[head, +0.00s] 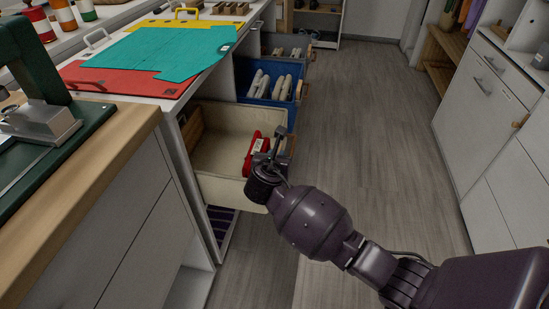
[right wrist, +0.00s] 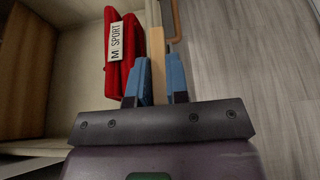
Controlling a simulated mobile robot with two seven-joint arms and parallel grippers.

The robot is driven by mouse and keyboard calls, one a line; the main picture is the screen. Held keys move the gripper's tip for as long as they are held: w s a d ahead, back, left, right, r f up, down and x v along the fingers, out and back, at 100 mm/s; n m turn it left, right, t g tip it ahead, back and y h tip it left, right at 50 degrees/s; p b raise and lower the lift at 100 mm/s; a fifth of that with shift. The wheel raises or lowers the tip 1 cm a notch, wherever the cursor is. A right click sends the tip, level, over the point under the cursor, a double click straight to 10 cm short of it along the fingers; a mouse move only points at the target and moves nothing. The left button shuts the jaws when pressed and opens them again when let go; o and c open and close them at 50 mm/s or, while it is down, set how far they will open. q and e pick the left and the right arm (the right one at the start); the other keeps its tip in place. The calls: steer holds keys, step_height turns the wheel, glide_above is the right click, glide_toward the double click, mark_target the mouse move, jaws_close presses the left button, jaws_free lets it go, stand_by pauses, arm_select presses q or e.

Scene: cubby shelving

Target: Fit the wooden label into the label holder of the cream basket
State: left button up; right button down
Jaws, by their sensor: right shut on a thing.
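The cream basket (head: 215,185) is pulled out from the shelving like a drawer. Its front wall also shows in the right wrist view (right wrist: 153,14). My right gripper (head: 277,145) is at this front wall. In the right wrist view my blue-tipped right gripper (right wrist: 160,88) is shut on the wooden label (right wrist: 157,62), a narrow light strip seen edge-on. The label lies along the front wall, beside the handle; I cannot tell whether they touch. The label holder is hidden on the basket's outer face. My left gripper is not in view.
A red item (right wrist: 118,50) marked "M SPORT" lies inside the cream basket. A wooden handle (right wrist: 175,20) sticks out from its front. A blue basket (head: 250,108) with pale items is open behind it. White cabinets (head: 490,95) stand right; the floor (head: 350,130) between is clear.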

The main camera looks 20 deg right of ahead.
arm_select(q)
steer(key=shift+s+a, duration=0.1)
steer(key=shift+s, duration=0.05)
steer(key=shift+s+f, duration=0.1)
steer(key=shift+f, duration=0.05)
arm_select(e)
steer(key=c, duration=1.1)
jaws_free()
steer(key=shift+r, duration=0.2)
arm_select(q)
steer(key=p, duration=0.2)
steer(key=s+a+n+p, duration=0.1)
steer(key=p, duration=0.1)
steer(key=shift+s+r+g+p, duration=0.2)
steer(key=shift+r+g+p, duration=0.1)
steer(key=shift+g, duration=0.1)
arm_select(e)
steer(key=v, duration=1.2)
steer(key=shift+f, duration=0.1)
steer(key=shift+a, duration=0.1)
